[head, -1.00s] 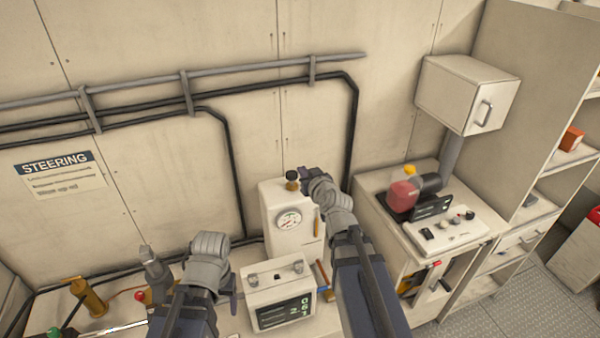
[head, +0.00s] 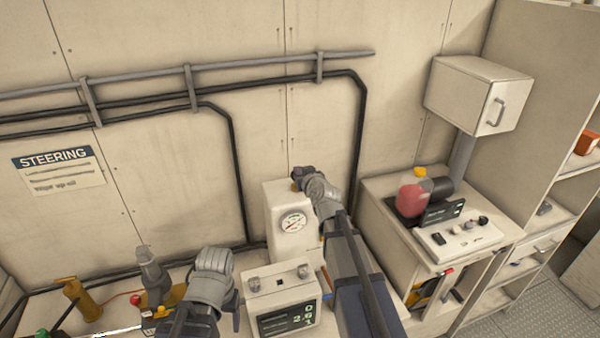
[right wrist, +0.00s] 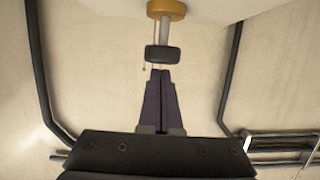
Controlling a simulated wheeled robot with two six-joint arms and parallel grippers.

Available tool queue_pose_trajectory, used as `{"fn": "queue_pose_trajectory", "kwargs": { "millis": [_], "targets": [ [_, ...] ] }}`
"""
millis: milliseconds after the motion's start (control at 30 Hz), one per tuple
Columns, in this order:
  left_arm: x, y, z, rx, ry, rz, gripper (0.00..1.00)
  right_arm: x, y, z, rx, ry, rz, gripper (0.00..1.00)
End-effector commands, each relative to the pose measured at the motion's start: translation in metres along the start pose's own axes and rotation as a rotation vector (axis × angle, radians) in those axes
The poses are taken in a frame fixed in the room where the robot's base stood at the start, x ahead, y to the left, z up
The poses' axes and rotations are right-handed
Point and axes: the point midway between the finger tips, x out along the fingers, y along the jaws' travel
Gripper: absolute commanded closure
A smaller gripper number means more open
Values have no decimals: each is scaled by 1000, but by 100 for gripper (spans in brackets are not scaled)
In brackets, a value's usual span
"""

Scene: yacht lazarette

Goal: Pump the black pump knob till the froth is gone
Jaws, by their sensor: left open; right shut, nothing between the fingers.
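The black pump knob (right wrist: 163,54) sits on a grey rod above a brass collar (right wrist: 166,9) in the right wrist view. The shut, empty fingers of my right gripper (right wrist: 160,72) end right at the knob. I cannot tell whether they touch it. In the head view my right gripper (head: 301,177) is at the top of the white gauge box (head: 282,238) and hides the knob. My left gripper (head: 236,313) is open, low beside the display box, and mostly hidden by its own wrist. I can make out no froth.
A display box (head: 280,286) stands in front of the gauge box. A brass fitting (head: 82,300) and a grey pointed object (head: 150,268) stand at the left. A bench unit with a red container (head: 411,199) is at the right. Pipes (head: 235,170) run along the wall.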

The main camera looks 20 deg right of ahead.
Motion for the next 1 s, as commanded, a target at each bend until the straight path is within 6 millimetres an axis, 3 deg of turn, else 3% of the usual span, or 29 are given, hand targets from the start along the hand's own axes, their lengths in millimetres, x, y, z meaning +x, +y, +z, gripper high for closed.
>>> {"fn": "queue_pose_trajectory", "kwargs": {
  "millis": [367, 733, 1000],
  "targets": [
    [2, 0, 0, 1, 0, 0, 31, 0, 0, 2, 0, 0, 0, 100],
    [37, 3, -2, 7, 0, -1, 31, 10, 0, 36, 0, -1, 0, 100],
    [35, 3, -2, 7, 0, -1, 31, 10, 0, 34, -1, -3, -1, 100]
  ]
}}
